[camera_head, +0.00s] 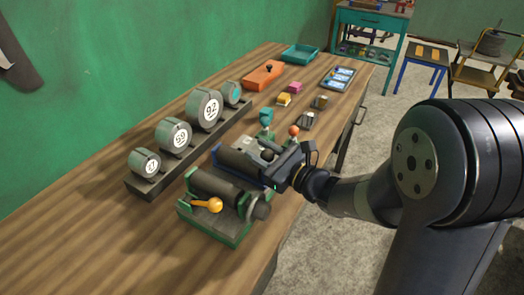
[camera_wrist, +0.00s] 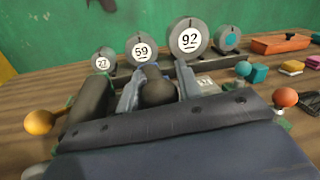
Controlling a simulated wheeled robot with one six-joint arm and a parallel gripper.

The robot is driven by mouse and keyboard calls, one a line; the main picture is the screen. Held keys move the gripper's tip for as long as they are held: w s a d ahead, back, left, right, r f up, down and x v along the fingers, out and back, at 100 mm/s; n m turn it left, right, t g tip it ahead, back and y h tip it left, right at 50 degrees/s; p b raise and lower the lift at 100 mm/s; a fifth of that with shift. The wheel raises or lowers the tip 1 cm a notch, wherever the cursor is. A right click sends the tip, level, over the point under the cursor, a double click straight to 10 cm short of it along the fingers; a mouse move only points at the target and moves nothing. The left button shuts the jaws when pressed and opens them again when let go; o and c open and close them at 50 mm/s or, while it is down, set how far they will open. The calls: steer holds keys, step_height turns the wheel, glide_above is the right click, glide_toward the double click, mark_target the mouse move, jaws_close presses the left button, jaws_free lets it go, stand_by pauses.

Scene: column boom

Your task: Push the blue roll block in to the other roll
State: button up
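The blue roll block (camera_head: 222,164) has a dark roll and sits on the workbench, partly hidden by my gripper. The other roll block, green-framed (camera_head: 215,236), is in front of it, with a dark roll (camera_head: 222,188) and an orange-yellow knob (camera_head: 208,205). A narrow gap seems to separate the blocks. My gripper (camera_head: 270,162) reaches in from the right over the blue block. In the wrist view its two grey fingers (camera_wrist: 159,82) stand apart on either side of a black ball knob (camera_wrist: 159,93). I cannot tell whether they grip it.
A dark rack (camera_head: 145,188) with several numbered round gauges stands behind the blocks. The bench's front left is clear.

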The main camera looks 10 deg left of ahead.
steer(key=o, duration=0.3)
steer(key=shift+o, duration=0.2)
steer(key=b+v, duration=0.1)
steer(key=v, duration=0.9)
steer(key=shift+s+d, duration=0.2)
steer(key=shift+d, duration=0.15)
